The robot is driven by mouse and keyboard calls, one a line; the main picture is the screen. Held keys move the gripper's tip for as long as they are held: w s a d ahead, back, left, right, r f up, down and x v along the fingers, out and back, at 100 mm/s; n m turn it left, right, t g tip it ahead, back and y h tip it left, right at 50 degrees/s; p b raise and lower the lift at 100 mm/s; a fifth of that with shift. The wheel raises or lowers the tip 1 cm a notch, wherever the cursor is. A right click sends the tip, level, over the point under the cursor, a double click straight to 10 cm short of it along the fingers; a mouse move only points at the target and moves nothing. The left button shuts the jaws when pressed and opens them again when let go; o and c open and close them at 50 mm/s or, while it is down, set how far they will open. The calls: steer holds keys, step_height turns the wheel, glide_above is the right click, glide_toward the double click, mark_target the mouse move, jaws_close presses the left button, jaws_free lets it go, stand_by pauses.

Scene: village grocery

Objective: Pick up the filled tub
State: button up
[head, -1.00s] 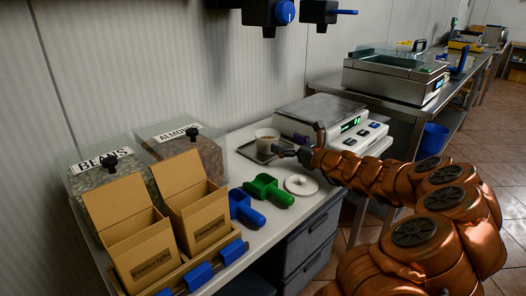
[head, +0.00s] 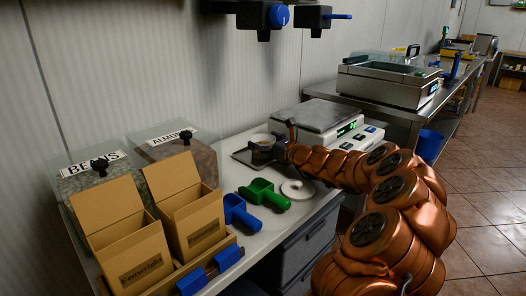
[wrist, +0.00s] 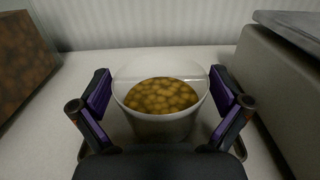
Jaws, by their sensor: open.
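The filled tub (wrist: 162,123) is a white round tub with brownish, bean-like pieces inside, seen in the wrist view. In the head view the tub (head: 262,138) is partly hidden by my gripper (head: 277,146). My gripper also shows in the wrist view (wrist: 161,108), open, with one purple-padded finger on each side of the tub. Gaps show between the fingers and the tub wall.
A scale (head: 332,117) stands close on the tub's right. Bins of almonds (head: 185,158) and beans (head: 95,180) are on the left. A green scoop (head: 264,194), a blue scoop (head: 240,212), a white ring-shaped item (head: 297,190) and open cardboard boxes (head: 135,255) are nearer.

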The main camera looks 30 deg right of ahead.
steer(key=c, duration=1.1)
